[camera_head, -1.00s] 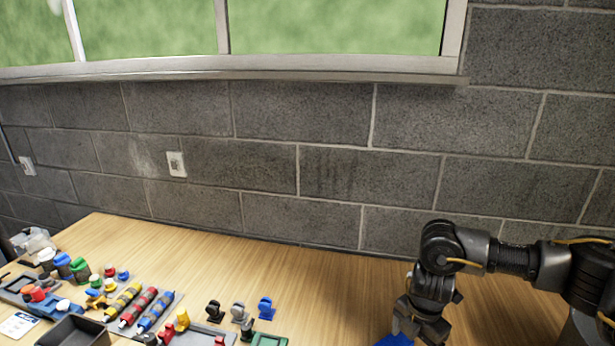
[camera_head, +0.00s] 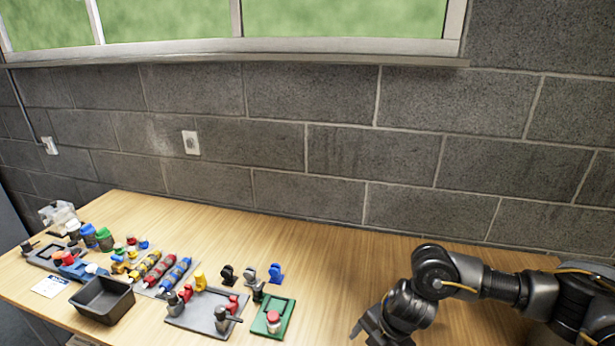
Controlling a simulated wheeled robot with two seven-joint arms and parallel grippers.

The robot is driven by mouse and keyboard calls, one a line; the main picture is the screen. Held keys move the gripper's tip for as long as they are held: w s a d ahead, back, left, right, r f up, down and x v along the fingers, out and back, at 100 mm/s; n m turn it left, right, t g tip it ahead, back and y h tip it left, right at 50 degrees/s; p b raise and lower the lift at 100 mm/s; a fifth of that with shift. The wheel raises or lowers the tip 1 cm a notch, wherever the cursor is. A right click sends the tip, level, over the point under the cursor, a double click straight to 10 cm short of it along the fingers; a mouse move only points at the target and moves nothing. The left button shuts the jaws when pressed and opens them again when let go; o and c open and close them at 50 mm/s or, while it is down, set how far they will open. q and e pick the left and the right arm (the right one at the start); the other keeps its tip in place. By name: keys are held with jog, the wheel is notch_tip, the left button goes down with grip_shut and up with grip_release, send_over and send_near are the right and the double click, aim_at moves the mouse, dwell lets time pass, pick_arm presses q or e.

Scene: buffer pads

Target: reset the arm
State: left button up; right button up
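My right arm comes in from the right edge, bent at a black elbow, and reaches down to the table at the lower right. My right gripper (camera_head: 368,326) points down and left over the bare wood, right of the green tray. Its fingers are dark and partly cut by the bottom edge, so I cannot tell how far apart they are. My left gripper and arm are not in view.
The wooden table (camera_head: 330,262) is bare at its middle back. A green tray (camera_head: 286,324) with a red-topped jar, a grey tray (camera_head: 186,322), a black bin (camera_head: 103,300) and several coloured tubes (camera_head: 176,270) fill the left. A block wall (camera_head: 330,150) stands behind.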

jog(key=s+a+r+m+t+y, duration=0.2)
jog(key=s+a+m+y, duration=0.1)
jog(key=a, duration=0.5)
jog(key=s+a+r+m+t+y, duration=0.1)
jog(key=s+a+m+t+y, duration=0.25)
jog(key=a, duration=0.55)
jog(key=s+d+f+m+t+h, duration=0.25)
jog(key=d+m+h, duration=0.25)
jog(key=d+m, duration=0.65)
jog(key=s+d+f+m+g+h, duration=0.2)
jog(key=s+d+f+m+g, duration=0.15)
jog(key=s+d, duration=0.45)
jog(key=s+d+f+m+g+h, duration=0.25)
jog(key=s+d+f, duration=0.25)
jog(key=s+d, duration=0.25)
notch_tip(320, 180, down, 27)
jog(key=s+g, duration=0.1)
jog(key=s, duration=0.1)
jog(key=s+d+f+n+g, duration=0.1)
jog(key=s+d+f, duration=0.2)
jog(key=s+f, duration=1)
jog(key=shift+s+f, duration=0.35)
jog(key=shift+s, duration=0.7)
